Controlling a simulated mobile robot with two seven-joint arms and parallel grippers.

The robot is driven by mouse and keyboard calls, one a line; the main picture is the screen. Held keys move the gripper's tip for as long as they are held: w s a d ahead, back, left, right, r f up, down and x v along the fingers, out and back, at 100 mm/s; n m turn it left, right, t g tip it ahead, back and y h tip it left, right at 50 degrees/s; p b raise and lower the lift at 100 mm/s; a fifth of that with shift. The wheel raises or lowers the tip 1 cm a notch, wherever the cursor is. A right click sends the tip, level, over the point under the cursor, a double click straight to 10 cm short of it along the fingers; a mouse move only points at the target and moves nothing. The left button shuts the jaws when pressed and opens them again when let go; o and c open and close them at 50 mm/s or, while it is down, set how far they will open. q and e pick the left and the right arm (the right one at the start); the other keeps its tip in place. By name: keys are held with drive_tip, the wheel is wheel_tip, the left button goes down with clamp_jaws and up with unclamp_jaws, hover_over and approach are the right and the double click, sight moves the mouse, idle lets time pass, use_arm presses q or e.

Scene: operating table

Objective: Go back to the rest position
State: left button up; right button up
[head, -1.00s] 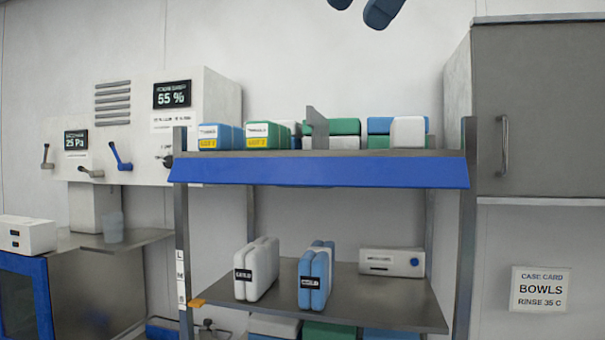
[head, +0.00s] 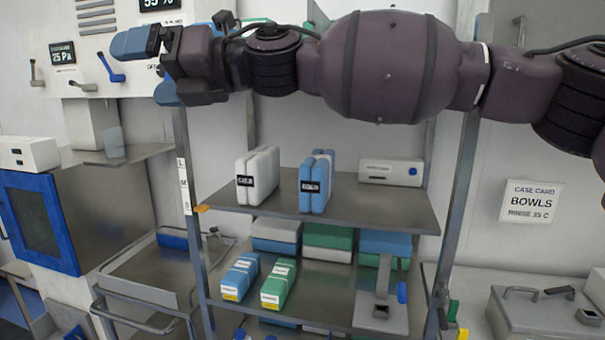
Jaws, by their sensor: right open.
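My right arm reaches in from the right edge and stretches across the top of the head view. Its gripper (head: 146,68) is at the upper left, in front of the shelf rack's left post and the wall panel. Its two blue fingers stand apart, and I see nothing between them. My left gripper is not in view. The arm hides most of the rack's upper shelf.
The steel rack's middle shelf (head: 375,208) holds a white pack (head: 257,175), a blue pack (head: 316,181) and a white device (head: 391,172). Several packs lie lower. A wire-railed cart (head: 135,285) stands left, a grey lidded box (head: 545,318) lower right.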

drive_tip(key=w+d+f+n+t+h, duration=0.3)
drive_tip(key=d+f+n+t, duration=0.3)
drive_tip(key=d+f+n, duration=0.5)
drive_tip(key=w+d+f+n+t+h+b, duration=0.1)
drive_tip(key=w+d+f+n+t+h, duration=0.15)
drive_tip(key=d+f+n+t, duration=0.75)
drive_tip(key=w+d+f+n+t+h, duration=0.1)
drive_tip(key=w+d+f+n+h, duration=0.15)
drive_tip(key=d+f+n, duration=0.9)
drive_tip(key=s+d+f+m+g+h, duration=0.1)
drive_tip(key=s+d+f+h, duration=0.2)
drive_tip(key=f, duration=0.5)
drive_tip(key=s+d+f+m+h, duration=0.1)
drive_tip(key=s+d+f+h, duration=0.2)
drive_tip(key=f, duration=0.5)
drive_tip(key=s+d+f+m+g+h, duration=0.1)
drive_tip(key=s+d+f, duration=0.2)
drive_tip(key=s+f, duration=0.35)
drive_tip(key=s+d+f+m+g+h, duration=0.1)
drive_tip(key=s+d+f+g, duration=0.1)
drive_tip(key=s+f, duration=0.6)
drive_tip(key=s+d+f+m+g+h+b, duration=0.1)
drive_tip(key=s+d+f+g, duration=0.1)
drive_tip(key=s+f, duration=0.6)
drive_tip(key=shift+d+m+h, duration=0.3)
drive_tip(key=shift+d+m, duration=0.05)
drive_tip(key=shift+d, duration=0.5)
drive_tip(key=shift+f, duration=0.2)
